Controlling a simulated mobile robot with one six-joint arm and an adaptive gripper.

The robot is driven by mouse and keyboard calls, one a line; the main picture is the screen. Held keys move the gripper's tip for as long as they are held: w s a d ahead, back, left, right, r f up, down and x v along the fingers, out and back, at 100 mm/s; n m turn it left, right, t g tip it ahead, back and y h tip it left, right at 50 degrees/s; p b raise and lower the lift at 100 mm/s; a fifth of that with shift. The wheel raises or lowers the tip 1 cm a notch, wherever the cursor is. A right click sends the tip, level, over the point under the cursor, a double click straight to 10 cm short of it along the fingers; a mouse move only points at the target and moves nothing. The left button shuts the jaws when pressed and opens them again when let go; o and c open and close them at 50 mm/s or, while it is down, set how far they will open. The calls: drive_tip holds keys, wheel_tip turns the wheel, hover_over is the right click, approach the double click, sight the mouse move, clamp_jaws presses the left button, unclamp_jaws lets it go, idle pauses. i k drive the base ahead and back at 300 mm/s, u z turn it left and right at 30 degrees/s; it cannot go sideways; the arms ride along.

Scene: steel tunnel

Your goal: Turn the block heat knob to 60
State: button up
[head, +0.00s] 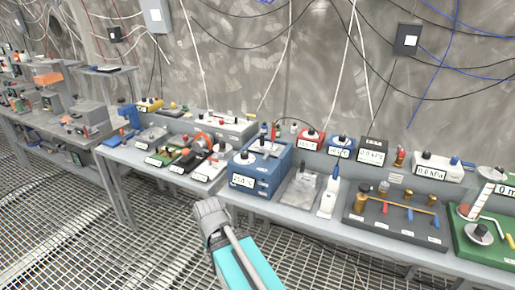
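A blue box (258,183) with a lit display on its front stands on the bench near the middle of the head view. The display digits are too small to read surely. On its top left is a white dial with a dark knob (244,156), which may be the block heat knob; its label and setting cannot be read. Thin rods stand on the box's top right. My arm reaches up from the bottom, and its grey end, my gripper (210,209), is in front of the bench edge, below and left of the blue box. Its fingers cannot be made out.
Left of the blue box are a green board (168,155) and small devices with displays. To its right are a clear tray (299,190), a white stand (329,198) and a dark board with brass fittings (396,219). Red, blue and black meters stand behind. Cables hang on the wall.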

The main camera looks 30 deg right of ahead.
sight(244, 154)
drive_tip(key=z, duration=0.2)
drive_tip(key=i, duration=0.5)
drive_tip(key=z, duration=0.3)
drive_tip(key=k, duration=0.9)
drive_tip(key=z, duration=0.15)
drive_tip(key=i, duration=0.9)
